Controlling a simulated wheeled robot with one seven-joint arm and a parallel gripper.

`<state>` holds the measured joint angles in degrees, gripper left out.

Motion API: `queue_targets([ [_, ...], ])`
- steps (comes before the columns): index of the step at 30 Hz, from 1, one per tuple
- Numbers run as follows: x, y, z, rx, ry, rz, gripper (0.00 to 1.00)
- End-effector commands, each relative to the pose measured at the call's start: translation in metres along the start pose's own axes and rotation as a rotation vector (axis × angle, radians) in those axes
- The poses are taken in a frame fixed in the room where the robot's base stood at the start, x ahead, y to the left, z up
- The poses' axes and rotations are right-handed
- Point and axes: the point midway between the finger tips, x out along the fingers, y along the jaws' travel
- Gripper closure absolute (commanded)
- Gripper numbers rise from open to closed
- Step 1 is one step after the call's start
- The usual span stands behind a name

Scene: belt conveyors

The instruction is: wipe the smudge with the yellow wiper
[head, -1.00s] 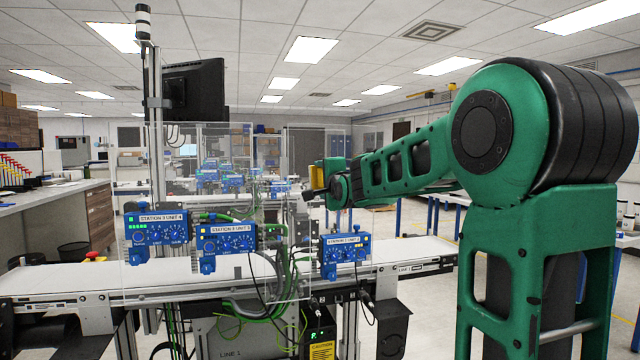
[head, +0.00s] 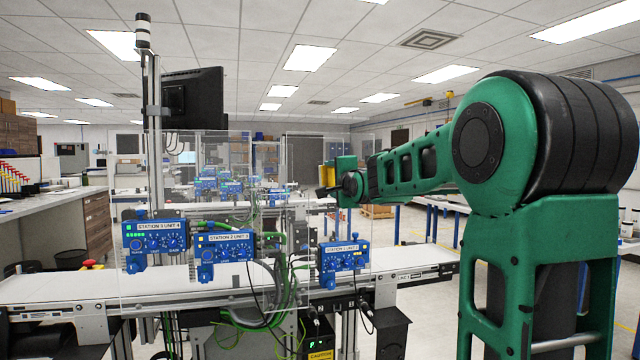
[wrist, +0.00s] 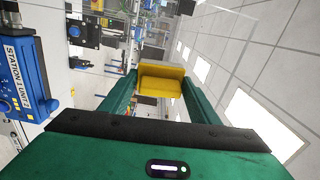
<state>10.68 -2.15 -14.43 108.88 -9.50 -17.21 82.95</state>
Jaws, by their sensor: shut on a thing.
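My gripper (wrist: 158,90) is shut on the yellow wiper (wrist: 161,78), which sits between its two green fingers in the wrist view. In the head view my gripper (head: 338,184) is at the end of the outstretched arm, above and behind the right end of the clear panel, with a sliver of the yellow wiper (head: 331,175) showing. Whether the wiper touches anything cannot be told from the head view; in the wrist view it looks clear of surfaces. I cannot make out a smudge in either view.
A clear upright panel (head: 130,290) stands along the white conveyor (head: 420,258). Blue station units (head: 155,238) are mounted along it, with green cables. A pole with a dark monitor (head: 193,97) rises at left. A counter (head: 50,200) stands far left. Open floor shows at right.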

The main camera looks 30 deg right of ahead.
Motion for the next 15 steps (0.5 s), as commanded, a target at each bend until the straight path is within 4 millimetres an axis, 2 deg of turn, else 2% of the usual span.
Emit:
queue_targets([
  [7,0.0,0.001,-0.008,-0.001,0.0,0.0,0.8],
  [15,0.002,0.002,-0.028,0.0,0.002,0.0,0.8],
])
